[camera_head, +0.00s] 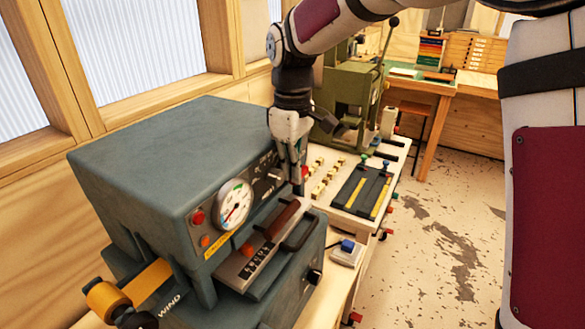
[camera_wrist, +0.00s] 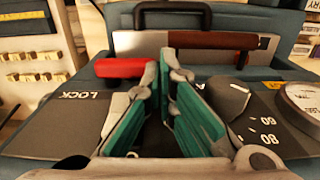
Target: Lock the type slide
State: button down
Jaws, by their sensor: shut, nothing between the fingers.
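The type slide (camera_head: 238,268) is a silver plate with dark type, a brown strip and a black handle (camera_head: 301,232), at the front of the blue-grey machine (camera_head: 165,150). In the wrist view its silver plate (camera_wrist: 138,41) and brown strip (camera_wrist: 215,40) lie beyond my fingers. A red lever (camera_wrist: 122,68) lies crosswise near the white word LOCK (camera_wrist: 80,96); a bit of its red shows beside my fingers in the head view (camera_head: 304,174). My gripper (camera_wrist: 166,62) is shut and empty, its green-padded fingers just right of the lever's end. I cannot tell whether they touch.
The machine's face carries a gauge (camera_head: 234,204), a red button (camera_head: 197,218) and knobs close to my gripper. Racks of pale type (camera_head: 322,178) and a black tray (camera_head: 362,190) lie on the bench to the right. A green press (camera_head: 350,100) stands behind.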

jog(key=shift+s+a+f, duration=0.1)
jog(key=shift+s+f, duration=0.1)
jog(key=shift+f, duration=0.15)
jog(key=shift+r, duration=0.1)
jog(key=shift+r+p, duration=0.35)
jog(key=shift+r, duration=0.35)
jog(key=shift+r, duration=0.1)
